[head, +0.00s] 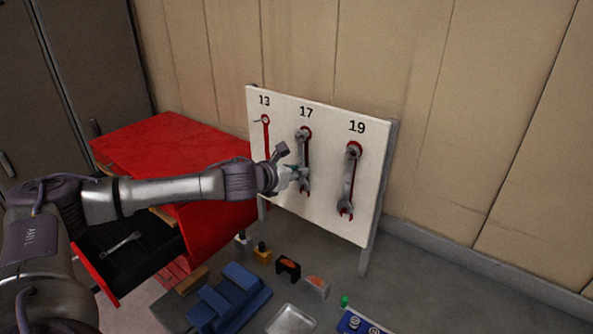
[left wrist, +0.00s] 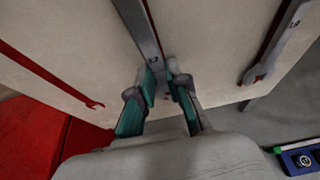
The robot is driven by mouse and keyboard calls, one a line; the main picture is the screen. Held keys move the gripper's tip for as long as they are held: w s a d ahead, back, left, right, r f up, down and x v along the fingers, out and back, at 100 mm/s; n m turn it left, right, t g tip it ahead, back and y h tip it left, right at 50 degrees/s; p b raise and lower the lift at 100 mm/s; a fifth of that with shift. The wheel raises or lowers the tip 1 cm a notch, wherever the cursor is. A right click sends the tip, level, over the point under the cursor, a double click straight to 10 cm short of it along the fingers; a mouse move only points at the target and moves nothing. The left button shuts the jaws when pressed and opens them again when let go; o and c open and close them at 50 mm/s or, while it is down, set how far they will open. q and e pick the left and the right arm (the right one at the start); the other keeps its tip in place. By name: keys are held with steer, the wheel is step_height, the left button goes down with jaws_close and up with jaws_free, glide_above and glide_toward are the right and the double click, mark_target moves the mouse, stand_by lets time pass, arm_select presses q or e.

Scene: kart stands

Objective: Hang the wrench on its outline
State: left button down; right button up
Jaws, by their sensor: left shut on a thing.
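A grey wrench (head: 302,143) is upright at the outline marked 17 on the white board (head: 335,215), with red showing along its edge. My left gripper (head: 297,173) is shut on this wrench's lower part. In the left wrist view the wrench (left wrist: 138,24) runs down between the teal-padded fingers (left wrist: 160,82). I cannot tell whether its top sits on a peg. Another wrench (head: 349,178) hangs over the outline marked 19. The red outline marked 13 (head: 266,134) is bare. A further wrench (head: 121,244) lies in the open drawer. My right gripper is out of view.
A red cabinet (head: 165,140) with its black-lined drawer (head: 150,262) open stands left of the board. Blue blocks (head: 232,295), a silver tray (head: 291,320) and several small parts lie below the board. The wall (head: 420,100) is close behind it.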

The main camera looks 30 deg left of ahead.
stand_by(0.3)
arm_select(q)
steer(key=c, duration=1.1)
jaws_free()
steer(key=shift+o, duration=0.2)
steer(key=d+v, duration=0.1)
steer(key=v, duration=1)
steer(key=shift+s+a, duration=0.45)
steer(key=shift+a, duration=0.05)
steer(key=shift+r, duration=0.1)
